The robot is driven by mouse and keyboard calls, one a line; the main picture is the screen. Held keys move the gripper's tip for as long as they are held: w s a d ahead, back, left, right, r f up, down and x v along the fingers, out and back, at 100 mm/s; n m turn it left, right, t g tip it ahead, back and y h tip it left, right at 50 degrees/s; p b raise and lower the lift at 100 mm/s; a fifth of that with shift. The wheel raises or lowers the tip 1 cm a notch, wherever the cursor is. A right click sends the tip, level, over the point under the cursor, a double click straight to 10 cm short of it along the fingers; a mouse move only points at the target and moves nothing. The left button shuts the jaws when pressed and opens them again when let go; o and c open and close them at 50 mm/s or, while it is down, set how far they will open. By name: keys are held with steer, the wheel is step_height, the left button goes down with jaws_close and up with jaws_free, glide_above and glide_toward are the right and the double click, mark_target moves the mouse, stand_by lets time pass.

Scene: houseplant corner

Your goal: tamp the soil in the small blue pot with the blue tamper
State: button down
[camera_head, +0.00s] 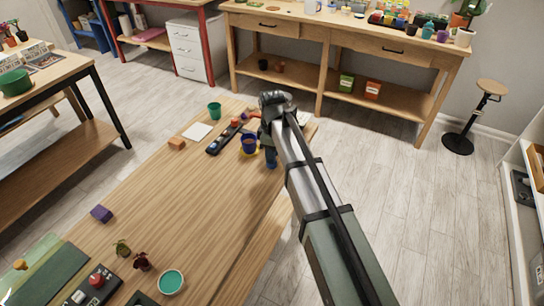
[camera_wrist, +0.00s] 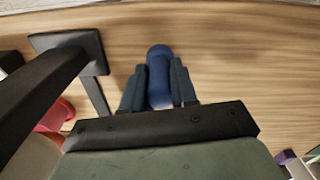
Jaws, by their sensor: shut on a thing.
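The small blue pot (camera_head: 249,143) stands on a yellow saucer (camera_head: 251,153) near the far end of the wooden table in the head view. Dark brown soil seems to show inside it. My gripper (camera_head: 268,139) is just right of the pot, pointing down. It is shut on the blue tamper (camera_head: 271,160), whose lower end shows below the fingers, beside the pot and not over it. In the wrist view the blue tamper (camera_wrist: 159,78) sits between the two dark fingers of my gripper (camera_wrist: 158,88). Whether the tamper touches the table I cannot tell.
The table's middle is clear.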

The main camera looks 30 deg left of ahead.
step_height(320, 180, up, 8)
steer(key=shift+f, duration=0.2)
steer(key=shift+s+a+r, duration=0.1)
steer(key=shift+a+r, duration=0.05)
steer(key=shift+r, duration=0.35)
steer(key=shift+w+a+f, duration=0.5)
steer(key=shift+w+a, duration=0.2)
steer(key=shift+a, duration=1.1)
steer(key=shift+w+a+f, duration=0.45)
steer(key=shift+w+a, duration=0.2)
steer(key=shift+a, duration=1.2)
steer(key=shift+w+a+f, duration=0.5)
steer(key=shift+w+a, duration=0.2)
steer(key=shift+a, duration=1.1)
steer(key=shift+f, duration=1.45)
steer(key=shift+r, duration=0.1)
step_height(320, 180, up, 7)
